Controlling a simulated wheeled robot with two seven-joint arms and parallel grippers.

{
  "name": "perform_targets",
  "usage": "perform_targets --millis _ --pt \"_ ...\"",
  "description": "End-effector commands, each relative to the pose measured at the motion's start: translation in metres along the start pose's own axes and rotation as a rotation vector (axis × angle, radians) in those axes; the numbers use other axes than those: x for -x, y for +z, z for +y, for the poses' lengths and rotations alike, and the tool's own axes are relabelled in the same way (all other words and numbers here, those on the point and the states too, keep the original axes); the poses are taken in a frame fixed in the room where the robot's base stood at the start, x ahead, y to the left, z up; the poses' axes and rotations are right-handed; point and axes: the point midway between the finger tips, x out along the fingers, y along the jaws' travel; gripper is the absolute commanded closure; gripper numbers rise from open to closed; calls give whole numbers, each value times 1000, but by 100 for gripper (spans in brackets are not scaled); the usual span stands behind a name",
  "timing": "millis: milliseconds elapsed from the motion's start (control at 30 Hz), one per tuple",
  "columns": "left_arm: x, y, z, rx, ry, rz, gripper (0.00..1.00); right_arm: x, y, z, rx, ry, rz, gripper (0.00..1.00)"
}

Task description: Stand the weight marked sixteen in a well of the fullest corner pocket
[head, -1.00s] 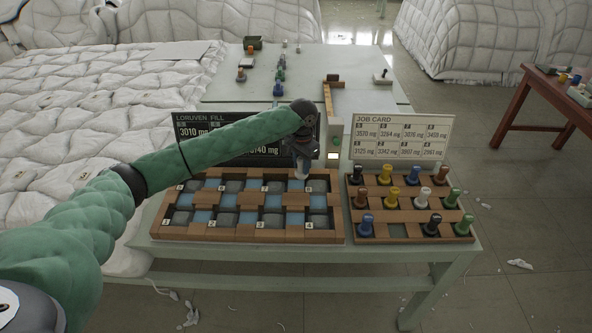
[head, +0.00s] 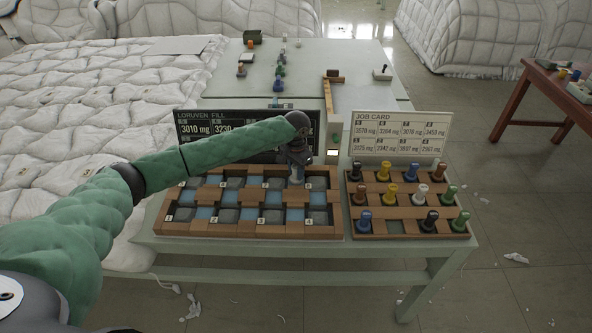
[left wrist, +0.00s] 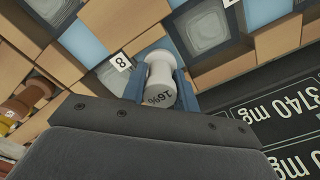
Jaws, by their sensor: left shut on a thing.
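My left gripper (head: 297,165) is shut on a pale grey-white weight (left wrist: 160,76) over the back right part of the wooden tray (head: 240,233). In the left wrist view its marking reads as 16 with a further sign. Its narrow neck and round end show between the fingers. The label 8 (left wrist: 122,62) lies beside it. The tray has blue and grey wells, with labels 1 to 4 along its front. I cannot tell whether the weight's far end touches a well. My right gripper is not in view.
A dark fill board (head: 230,128) stands behind the tray, partly hidden by my arm. A wooden rack (head: 378,229) of coloured weights stands to the right, with a job card (head: 402,133) behind it. White duvets (head: 90,90) heap at left.

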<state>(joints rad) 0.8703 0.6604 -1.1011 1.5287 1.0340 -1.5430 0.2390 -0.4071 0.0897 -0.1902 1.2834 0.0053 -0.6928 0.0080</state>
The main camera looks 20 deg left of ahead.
Motion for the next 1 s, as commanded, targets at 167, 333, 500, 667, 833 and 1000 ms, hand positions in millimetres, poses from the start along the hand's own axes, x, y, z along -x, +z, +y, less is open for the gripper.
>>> perform_targets --millis 167,333,500,667,833,1000 --pt "-2 0 0 0 0 0 57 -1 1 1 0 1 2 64" --pt "-2 0 0 0 0 0 49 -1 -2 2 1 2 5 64" --pt "-1 0 0 0 0 0 49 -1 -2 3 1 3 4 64" --pt "8 -1 0 0 0 2 49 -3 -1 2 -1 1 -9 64" --pt "36 -1 0 0 0 3 49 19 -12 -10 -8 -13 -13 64" --pt "70 -1 0 0 -1 3 49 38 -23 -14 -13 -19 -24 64"
